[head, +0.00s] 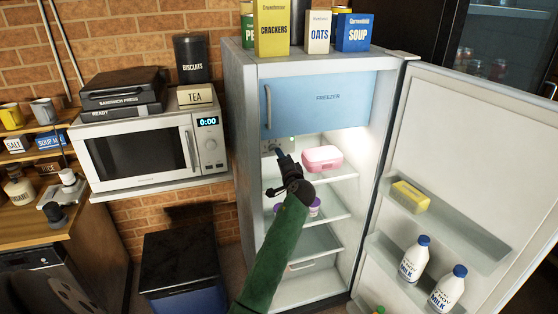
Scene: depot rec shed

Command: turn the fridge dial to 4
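The fridge (242,150) stands with its door (470,140) swung open to the right. Under the blue freezer flap (330,100) there is a small grey control panel (268,148) at the upper left of the inside. My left gripper (281,156) is at this panel, at the end of the green-sleeved arm. The dial is mostly hidden or too small to make out, so its number cannot be read. I cannot tell whether the fingers touch it or whether they are apart. My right gripper is not in view.
A pink box (322,158) sits on the upper shelf just right of my gripper. Purple pots (314,207) stand lower, behind my arm. The door holds butter (410,196) and milk bottles (414,260). A microwave (140,152) is to the left.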

